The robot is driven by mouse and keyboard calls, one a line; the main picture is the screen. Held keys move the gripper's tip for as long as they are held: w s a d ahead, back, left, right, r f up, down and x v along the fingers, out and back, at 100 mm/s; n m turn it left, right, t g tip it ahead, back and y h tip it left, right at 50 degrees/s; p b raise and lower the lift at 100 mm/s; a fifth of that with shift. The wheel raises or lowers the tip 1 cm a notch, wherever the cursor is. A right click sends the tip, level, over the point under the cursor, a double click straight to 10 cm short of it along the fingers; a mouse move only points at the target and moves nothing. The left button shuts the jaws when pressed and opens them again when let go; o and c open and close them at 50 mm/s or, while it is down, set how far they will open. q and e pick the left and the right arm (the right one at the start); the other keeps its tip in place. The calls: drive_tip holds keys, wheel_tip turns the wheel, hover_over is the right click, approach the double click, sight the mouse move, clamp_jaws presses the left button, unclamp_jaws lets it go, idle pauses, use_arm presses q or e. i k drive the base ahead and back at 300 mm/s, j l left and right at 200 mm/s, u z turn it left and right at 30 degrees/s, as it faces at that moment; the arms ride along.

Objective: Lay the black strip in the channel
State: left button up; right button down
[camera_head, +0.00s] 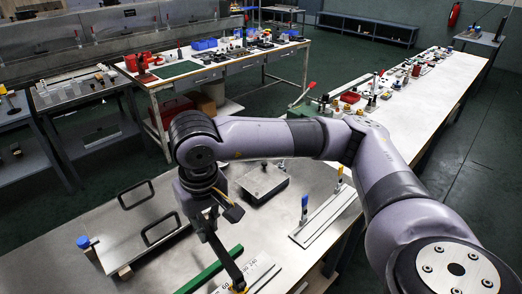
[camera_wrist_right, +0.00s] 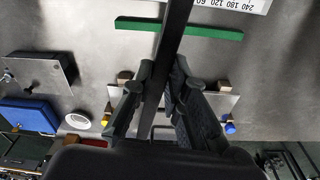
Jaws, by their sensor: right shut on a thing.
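My right gripper (camera_head: 204,220) is shut on the black strip (camera_head: 227,258), above the steel table. The strip hangs down at a slant in the head view, its lower end over or near the ruler plate. In the right wrist view the strip (camera_wrist_right: 172,40) runs between the fingers of my right gripper (camera_wrist_right: 165,78) and out of the top. A long pale metal piece (camera_head: 325,215) with a lengthwise dark line lies to the right, with a blue-topped and a yellow-topped post; it may be the channel. The strip is apart from it. My left gripper is not in view.
A green bar (camera_head: 212,269) lies beside the ruler plate (camera_head: 262,273); the bar also shows in the wrist view (camera_wrist_right: 215,32). A plate with two black handles (camera_head: 128,232) lies at left. A grey block (camera_head: 262,181) stands behind. A cluttered long bench (camera_head: 440,90) extends at right.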

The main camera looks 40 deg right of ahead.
sight(328, 211)
drive_tip(key=z, duration=1.9)
